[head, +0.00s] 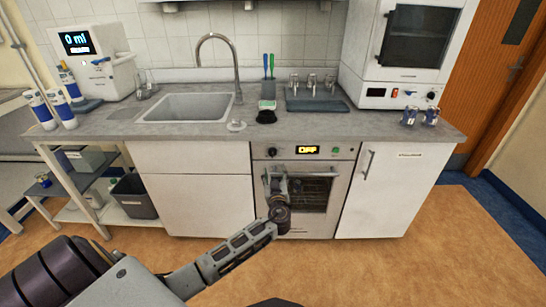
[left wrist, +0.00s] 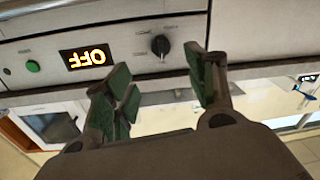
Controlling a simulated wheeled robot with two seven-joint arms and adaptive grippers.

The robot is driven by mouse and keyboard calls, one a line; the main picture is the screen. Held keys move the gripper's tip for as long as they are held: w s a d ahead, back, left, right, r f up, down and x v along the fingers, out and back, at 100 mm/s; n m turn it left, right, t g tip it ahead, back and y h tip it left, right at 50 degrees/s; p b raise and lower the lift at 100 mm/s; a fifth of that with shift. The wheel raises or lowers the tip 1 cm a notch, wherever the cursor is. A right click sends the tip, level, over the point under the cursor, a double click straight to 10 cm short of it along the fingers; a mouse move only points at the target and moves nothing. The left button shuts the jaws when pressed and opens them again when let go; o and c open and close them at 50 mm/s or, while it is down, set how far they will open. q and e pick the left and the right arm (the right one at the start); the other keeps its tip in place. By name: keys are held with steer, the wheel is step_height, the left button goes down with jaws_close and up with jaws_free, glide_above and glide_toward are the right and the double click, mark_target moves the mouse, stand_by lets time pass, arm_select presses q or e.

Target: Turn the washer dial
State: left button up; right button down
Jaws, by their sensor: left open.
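The washer (head: 343,170) is built in under the counter, with a glass door in its front. Its black dial (head: 272,152) is at the left of the panel. A lit display (head: 307,150) reads OFF. In the left wrist view the panel looks upside down, with the dial (left wrist: 160,45) beyond my fingertips and the display (left wrist: 86,58) to its left. My left gripper (head: 274,172) is just below the dial in the head view. In the left wrist view my left gripper (left wrist: 158,76) is open, its green-padded fingers apart and nothing between them. My right gripper is out of view.
A green button (head: 336,150) is at the panel's right. A door handle bar (head: 318,174) crosses the washer front. White cabinets (head: 203,205) flank it. The floor in front is clear.

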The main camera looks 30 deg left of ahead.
mark_target(273, 156)
arm_select(q)
steer(key=shift+x, duration=6.1)
steer(key=shift+w+a, duration=0.2)
steer(key=c, duration=1)
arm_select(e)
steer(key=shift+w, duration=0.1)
arm_select(q)
steer(key=shift+c, duration=0.2)
